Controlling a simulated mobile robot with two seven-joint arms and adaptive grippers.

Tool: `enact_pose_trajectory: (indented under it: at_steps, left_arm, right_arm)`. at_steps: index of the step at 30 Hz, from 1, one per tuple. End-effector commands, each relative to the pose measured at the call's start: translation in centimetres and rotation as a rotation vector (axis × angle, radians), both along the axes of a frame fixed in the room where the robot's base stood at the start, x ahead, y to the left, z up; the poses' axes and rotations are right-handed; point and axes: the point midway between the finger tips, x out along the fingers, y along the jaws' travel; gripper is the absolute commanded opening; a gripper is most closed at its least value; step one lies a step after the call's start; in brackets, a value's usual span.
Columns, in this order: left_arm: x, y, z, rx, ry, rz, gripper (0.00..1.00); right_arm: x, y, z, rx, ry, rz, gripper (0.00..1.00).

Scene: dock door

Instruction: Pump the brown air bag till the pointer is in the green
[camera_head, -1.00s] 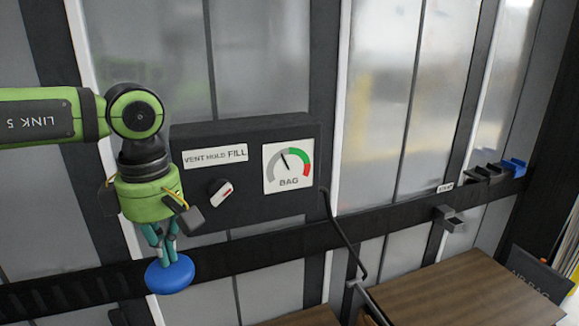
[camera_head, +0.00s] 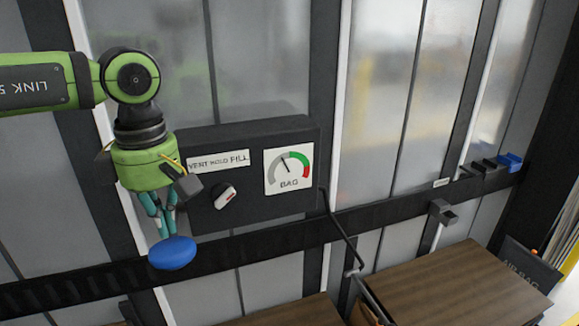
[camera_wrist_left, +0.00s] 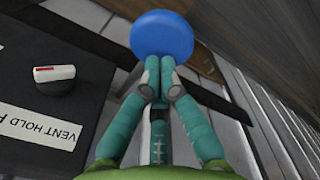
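My left gripper (camera_head: 167,230) hangs left of the dark control box (camera_head: 250,135). Its teal fingers are closed together at a round blue disc (camera_head: 173,253), in front of the black rail. The wrist view shows the disc (camera_wrist_left: 162,36) just beyond the fingertips; any stem between them is hidden. The gauge marked BAG (camera_head: 289,168) has its pointer just left of upright, in the grey, short of the green arc. The selector knob (camera_head: 225,197) sits below the VENT HOLD FILL label (camera_head: 218,161), its red-marked end toward the upper right. I cannot clearly make out the brown bag.
A black hose (camera_head: 342,232) runs from the box down between two wooden-topped loads (camera_head: 455,285). The black rail (camera_head: 270,235) crosses the door panels. A small bracket (camera_head: 443,212) and a blue clip (camera_head: 510,162) are on the right. A dark AIR BAG pouch (camera_head: 530,270) stands lower right.

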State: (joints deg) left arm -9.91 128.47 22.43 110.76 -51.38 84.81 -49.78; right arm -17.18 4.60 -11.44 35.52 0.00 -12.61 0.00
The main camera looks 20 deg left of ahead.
Motion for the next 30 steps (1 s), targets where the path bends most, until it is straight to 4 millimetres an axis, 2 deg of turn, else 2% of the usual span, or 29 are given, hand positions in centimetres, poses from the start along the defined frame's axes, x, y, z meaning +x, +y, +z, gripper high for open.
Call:
enact_pose_trajectory:
  at_steps: [17, 30]
  left_arm:
    - [0.0, 0.0, -0.2, 0.000, -0.001, 0.000, 0.00]
    - [0.0, 0.0, -2.7, 0.001, 0.000, -0.001, 0.00]
  right_arm:
    - [0.0, 0.0, -0.1, 0.000, 0.000, 0.000, 0.40]
    - [0.0, 0.0, -2.3, 0.000, 0.000, 0.000, 0.40]
